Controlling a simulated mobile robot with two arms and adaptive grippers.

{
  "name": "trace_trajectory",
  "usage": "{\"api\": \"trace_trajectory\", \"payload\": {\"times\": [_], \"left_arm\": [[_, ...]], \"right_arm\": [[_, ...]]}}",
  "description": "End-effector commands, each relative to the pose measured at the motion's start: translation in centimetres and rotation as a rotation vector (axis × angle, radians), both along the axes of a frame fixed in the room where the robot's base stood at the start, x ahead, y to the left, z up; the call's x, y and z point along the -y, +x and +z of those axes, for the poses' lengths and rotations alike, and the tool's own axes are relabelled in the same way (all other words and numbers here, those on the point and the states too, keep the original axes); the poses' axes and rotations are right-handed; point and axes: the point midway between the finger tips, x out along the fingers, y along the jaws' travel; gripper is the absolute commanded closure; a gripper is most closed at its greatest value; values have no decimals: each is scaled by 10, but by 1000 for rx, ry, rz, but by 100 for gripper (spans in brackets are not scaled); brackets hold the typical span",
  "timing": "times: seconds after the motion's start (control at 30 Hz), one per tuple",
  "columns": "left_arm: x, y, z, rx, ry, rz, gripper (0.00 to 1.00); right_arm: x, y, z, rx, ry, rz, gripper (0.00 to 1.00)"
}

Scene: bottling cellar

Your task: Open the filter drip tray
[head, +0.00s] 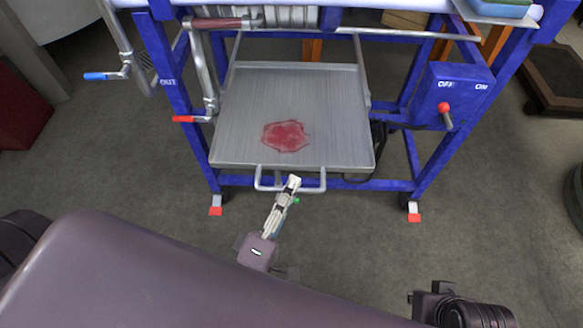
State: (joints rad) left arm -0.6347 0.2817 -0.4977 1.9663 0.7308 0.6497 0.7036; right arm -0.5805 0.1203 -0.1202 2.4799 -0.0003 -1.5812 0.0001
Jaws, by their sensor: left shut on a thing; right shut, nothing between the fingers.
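The filter drip tray (250,120) is a flat grey metal tray in the blue frame, with a red wet patch (285,136) on it. Its front bar handle (311,189) faces me. My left gripper (293,183) is at the middle of this handle and shut on it; its fingertips hide part of the bar. Only dark parts of my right gripper (424,300) show at the bottom right, far from the tray. It is shut and empty, and its fingertips are hard to make out.
The blue frame (424,165) stands on legs with red-and-white feet. A switch box (452,95) with a red knob is at its right. A red-tipped lever (188,119) and a blue-tipped lever (103,76) stick out at the left. The floor (370,235) before the frame is clear.

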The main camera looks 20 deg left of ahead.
Motion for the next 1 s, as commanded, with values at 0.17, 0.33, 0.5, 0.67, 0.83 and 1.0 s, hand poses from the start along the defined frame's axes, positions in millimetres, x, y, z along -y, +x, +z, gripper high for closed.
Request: {"api": "trace_trajectory", "payload": {"times": [0.17,0.33,0.5,0.67,0.83,1.0], "left_arm": [[3,-10,-1,-3,0,-1,100],[3,-11,-1,-2,0,-1,100],[3,-11,-1,-3,0,-1,100],[3,-10,-1,-2,0,-1,76],[3,-10,-1,-1,0,0,73],[3,-12,-1,-2,0,0,73]], "right_arm": [[0,0,1,1,0,0,100],[0,0,-1,0,0,0,100],[0,0,-1,0,0,0,100],[0,1,-1,0,1,1,100],[0,1,-1,0,1,0,100],[0,3,-1,4,2,-1,100]]}}
